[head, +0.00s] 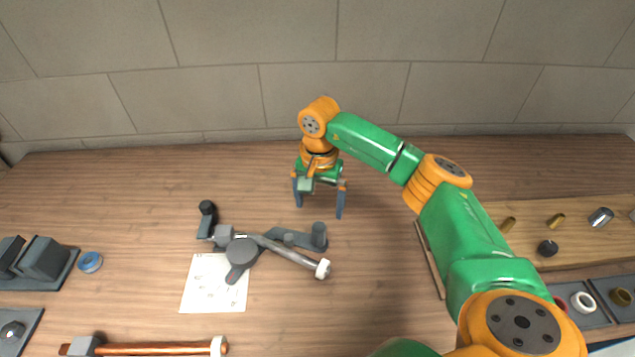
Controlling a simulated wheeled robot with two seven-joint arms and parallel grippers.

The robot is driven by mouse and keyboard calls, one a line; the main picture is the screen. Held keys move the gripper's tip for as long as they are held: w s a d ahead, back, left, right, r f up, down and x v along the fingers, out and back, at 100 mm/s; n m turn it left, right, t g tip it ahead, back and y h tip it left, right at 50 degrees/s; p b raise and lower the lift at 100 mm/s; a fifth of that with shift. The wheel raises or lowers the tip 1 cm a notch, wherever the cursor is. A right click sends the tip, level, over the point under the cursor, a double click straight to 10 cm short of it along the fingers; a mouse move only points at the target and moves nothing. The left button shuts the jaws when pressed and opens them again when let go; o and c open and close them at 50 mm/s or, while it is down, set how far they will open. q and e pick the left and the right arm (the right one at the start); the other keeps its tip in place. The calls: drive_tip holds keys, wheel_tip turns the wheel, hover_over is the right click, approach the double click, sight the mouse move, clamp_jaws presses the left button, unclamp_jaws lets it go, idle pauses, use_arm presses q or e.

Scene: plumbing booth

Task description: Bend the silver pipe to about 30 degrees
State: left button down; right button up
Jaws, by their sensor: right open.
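The silver pipe (298,256) lies across the dark grey bender (242,251) in the middle of the table, with a white end piece (323,269) at its right end. It looks straight. The bender has a round head, a black knob (207,207) at its far left and an upright post (319,235) at its right. My right gripper (319,211) points down behind the bender, beyond the post. Its two fingers are apart with nothing between them, and it does not touch the pipe. My left gripper is not in view.
A white printed sheet (214,286) lies under the bender's front. A copper pipe (150,349) lies at the front edge. Blue tape (90,262) and a dark block stand (42,260) are at left. A wooden board (575,222) with fittings is at right. The back left is clear.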

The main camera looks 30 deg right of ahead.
sight(319, 225)
drive_tip(key=shift+s+a+f+b, duration=0.3)
drive_tip(key=shift+s+a+b, duration=0.05)
drive_tip(key=shift+s+b, duration=0.15)
drive_tip(key=shift+s+a+f+b, duration=0.3)
drive_tip(key=shift+s+b, duration=0.1)
drive_tip(key=shift+s, duration=0.1)
drive_tip(key=f+b, duration=0.2)
drive_tip(key=f, duration=0.1)
drive_tip(key=f+b, duration=0.1)
drive_tip(key=f, duration=0.1)
drive_tip(key=shift+w+d+f+b, duration=0.1)
drive_tip(key=shift+w+d+b, duration=0.15)
drive_tip(key=shift+w+b, duration=0.15)
drive_tip(key=shift+s+f+b, duration=0.1)
drive_tip(key=shift+f+b, duration=0.3)
drive_tip(key=shift+f, duration=0.1)
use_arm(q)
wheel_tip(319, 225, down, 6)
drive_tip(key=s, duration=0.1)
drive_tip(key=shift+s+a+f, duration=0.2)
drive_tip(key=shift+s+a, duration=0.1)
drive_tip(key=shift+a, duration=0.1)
use_arm(e)
drive_tip(key=shift+a+r, duration=0.1)
drive_tip(key=c, duration=0.8)
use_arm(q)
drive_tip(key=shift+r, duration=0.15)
use_arm(e)
drive_tip(key=shift+s, duration=0.1)
